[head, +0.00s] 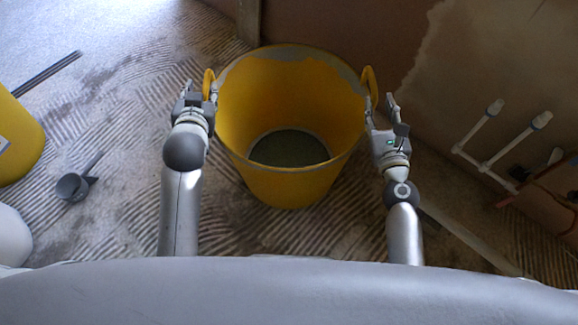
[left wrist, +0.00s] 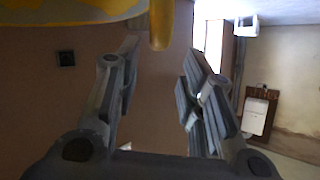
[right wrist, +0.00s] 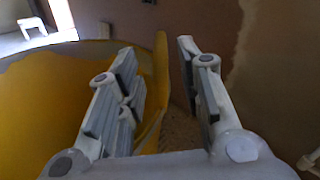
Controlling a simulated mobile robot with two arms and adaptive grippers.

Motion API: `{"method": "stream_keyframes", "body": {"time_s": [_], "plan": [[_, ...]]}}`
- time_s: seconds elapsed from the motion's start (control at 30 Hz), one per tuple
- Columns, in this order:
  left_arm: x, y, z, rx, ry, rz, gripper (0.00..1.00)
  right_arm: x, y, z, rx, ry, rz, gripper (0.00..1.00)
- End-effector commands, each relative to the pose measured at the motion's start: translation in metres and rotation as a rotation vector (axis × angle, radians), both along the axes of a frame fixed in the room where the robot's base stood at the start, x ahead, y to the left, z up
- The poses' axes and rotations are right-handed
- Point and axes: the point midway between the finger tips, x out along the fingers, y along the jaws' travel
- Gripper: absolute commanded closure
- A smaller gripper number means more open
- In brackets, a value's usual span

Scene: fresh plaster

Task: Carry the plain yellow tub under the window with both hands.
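The plain yellow tub (head: 290,185) stands upright on the floor in front of me, with a pale crust along its rim and a dull grey-green bottom. Its left handle (head: 209,84) and right handle (head: 370,86) stick up from the rim. My left gripper (head: 200,92) is open beside the left handle; in the left wrist view the handle (left wrist: 161,25) shows between the spread fingertips. My right gripper (head: 384,106) is open at the right handle; in the right wrist view the handle (right wrist: 160,85) lies between the fingers. I cannot tell contact. No window is clearly identifiable.
Another yellow container (head: 18,140) with a white label stands at the left edge. A grey scoop-like thing (head: 73,186) lies on the streaked floor. White pipes (head: 505,140) stand out at the right wall. A brown, partly plastered wall (head: 350,28) rises behind the tub.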

Motion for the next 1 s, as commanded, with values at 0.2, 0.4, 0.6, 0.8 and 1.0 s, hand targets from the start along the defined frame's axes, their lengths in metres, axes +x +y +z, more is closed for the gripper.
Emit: {"method": "stream_keyframes", "body": {"time_s": [0.2, 0.4, 0.6, 0.8, 1.0], "plan": [[0.000, 0.000, 0.000, 0.000, 0.000, 0.000, 0.63, -0.031, -0.003, 0.000, -0.005, 0.000, 0.003, 0.66], [0.000, 0.000, 0.000, 0.000, 0.000, 0.000, 0.63, -0.044, -0.003, 0.000, -0.002, 0.001, 0.002, 0.66], [0.000, 0.000, 0.000, 0.000, 0.000, 0.000, 0.63, -0.047, -0.003, 0.000, 0.001, 0.001, 0.002, 0.66], [0.000, 0.000, 0.000, 0.000, 0.000, 0.000, 0.63, -0.046, -0.003, 0.000, 0.001, 0.001, 0.001, 0.66], [0.000, 0.000, 0.000, 0.000, 0.000, 0.000, 0.63, -0.046, -0.003, 0.000, 0.001, 0.001, 0.001, 0.66]]}}
